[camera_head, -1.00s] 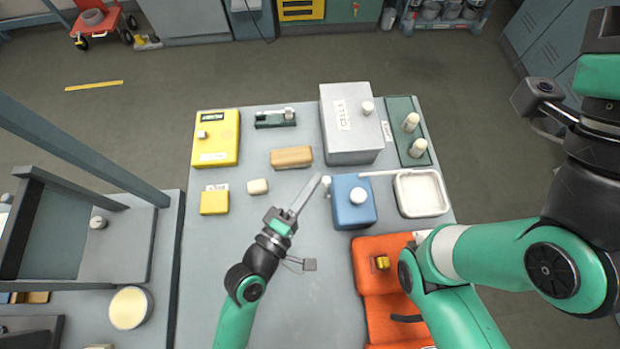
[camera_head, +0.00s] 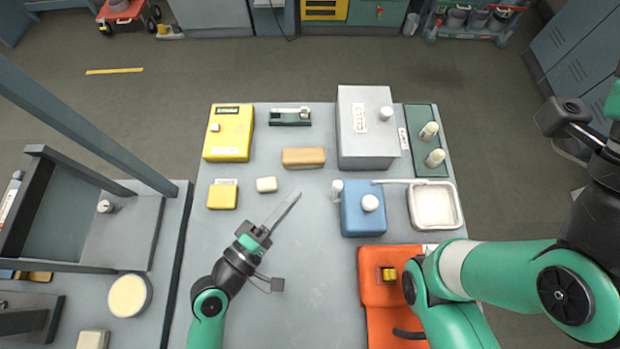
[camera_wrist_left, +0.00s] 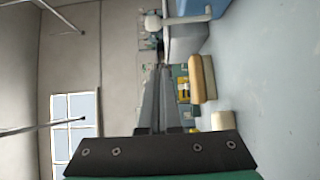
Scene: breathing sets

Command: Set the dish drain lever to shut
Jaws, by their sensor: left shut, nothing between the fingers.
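The white dish (camera_head: 457,211) sits at the right of the table. A white bar (camera_head: 400,181) runs to it from the blue box (camera_head: 352,222). The box has a round white knob (camera_head: 370,202) on top and a white lever (camera_head: 337,190) at its left side. In the left wrist view this lever (camera_wrist_left: 180,20) appears as an upright stalk with a round end. I cannot tell which one is the drain lever. My left gripper (camera_head: 297,197) is shut and empty, left of the blue box, apart from the lever. My right gripper is out of view.
A wooden block (camera_head: 303,157), a white block (camera_head: 267,184) and a yellow box (camera_head: 222,196) lie behind and left of my left gripper. A large grey box (camera_head: 365,150) stands behind the blue box; an orange case (camera_head: 375,300) lies in front. The front middle table is clear.

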